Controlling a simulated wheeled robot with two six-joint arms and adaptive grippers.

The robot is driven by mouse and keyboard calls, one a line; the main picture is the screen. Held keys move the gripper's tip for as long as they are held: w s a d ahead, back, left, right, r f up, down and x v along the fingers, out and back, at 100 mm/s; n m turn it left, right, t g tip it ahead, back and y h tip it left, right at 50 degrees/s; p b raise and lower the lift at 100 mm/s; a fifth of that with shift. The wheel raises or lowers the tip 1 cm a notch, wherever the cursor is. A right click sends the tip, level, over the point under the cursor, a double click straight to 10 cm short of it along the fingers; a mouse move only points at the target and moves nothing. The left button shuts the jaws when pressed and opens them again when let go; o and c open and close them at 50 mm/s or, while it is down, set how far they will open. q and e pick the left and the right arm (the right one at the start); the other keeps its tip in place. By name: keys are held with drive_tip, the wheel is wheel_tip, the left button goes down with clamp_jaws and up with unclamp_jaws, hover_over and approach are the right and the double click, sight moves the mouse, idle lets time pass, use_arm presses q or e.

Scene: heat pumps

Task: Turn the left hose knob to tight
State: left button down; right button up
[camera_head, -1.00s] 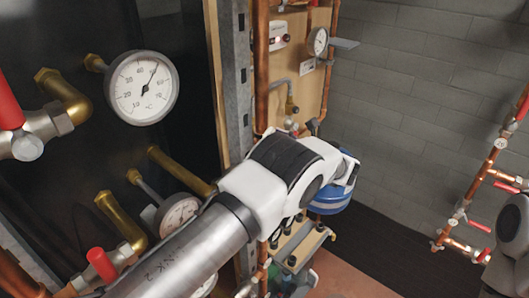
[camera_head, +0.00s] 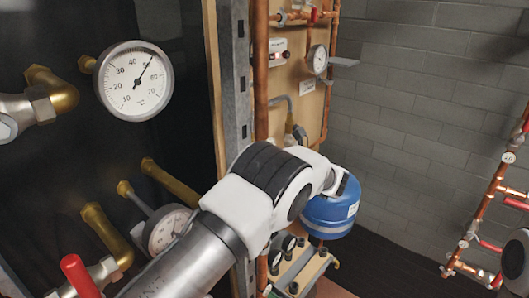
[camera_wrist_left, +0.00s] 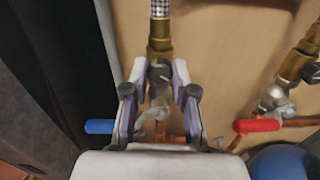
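In the left wrist view, a braided hose runs down into a brass fitting (camera_wrist_left: 160,42), with a grey metal valve body (camera_wrist_left: 160,78) below it. My left gripper (camera_wrist_left: 159,70) is open, with one finger on each side of this valve body. I cannot tell whether the fingers touch it. A second brass hose fitting (camera_wrist_left: 300,60) stands at the right, apart from the gripper. In the head view my left arm reaches in from the lower left, but its fingertips and the hose knobs are hidden or too small to tell. My right gripper is not in view.
A blue lever (camera_wrist_left: 99,127) and a red lever (camera_wrist_left: 257,125) flank the gripper. In the head view, a blue tank (camera_head: 332,215) stands beside my left wrist. Copper pipes (camera_head: 261,70), a thermometer dial (camera_head: 134,80) and a grey post (camera_head: 232,75) are close to the arm.

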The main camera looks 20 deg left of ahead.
use_arm(q)
drive_tip(key=m+b, duration=0.4)
idle(0.3)
drive_tip(key=c, duration=0.9)
unclamp_jaws()
drive_tip(key=shift+c, duration=0.2)
wheel_tip(320, 180, up, 10)
